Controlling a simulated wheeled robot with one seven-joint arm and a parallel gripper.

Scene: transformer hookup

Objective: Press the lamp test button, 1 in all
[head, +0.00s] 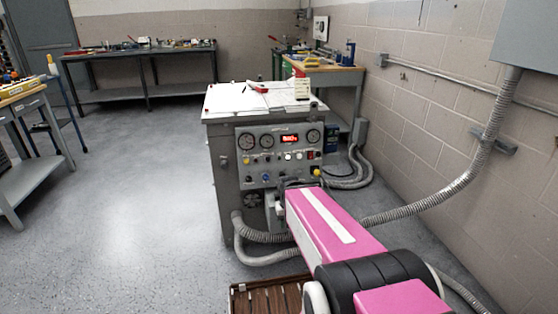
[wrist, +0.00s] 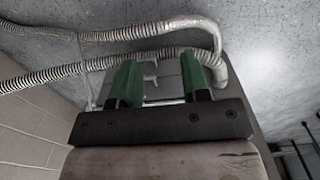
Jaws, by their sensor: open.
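The control panel (head: 277,141) is on the front of a grey cabinet (head: 225,185) in the head view. It carries round gauges, a red lit display (head: 289,139), white lit buttons (head: 294,156), and small yellow, blue and red controls. The labels are too small to read, so I cannot tell which is the lamp test button. My gripper (wrist: 160,78) shows two green fingers, apart and empty, in the wrist view. In the head view my pink arm reaches toward the panel's lower right, and its end hides part of the cabinet front. The panel face is not recognizable in the wrist view.
Grey corrugated conduits (head: 265,258) loop beside and below the cabinet; they also cross the wrist view (wrist: 100,65). A slatted wooden pallet (head: 262,298) lies on the floor in front. A block wall (head: 440,120) stands at right. Open floor (head: 140,200) is at left.

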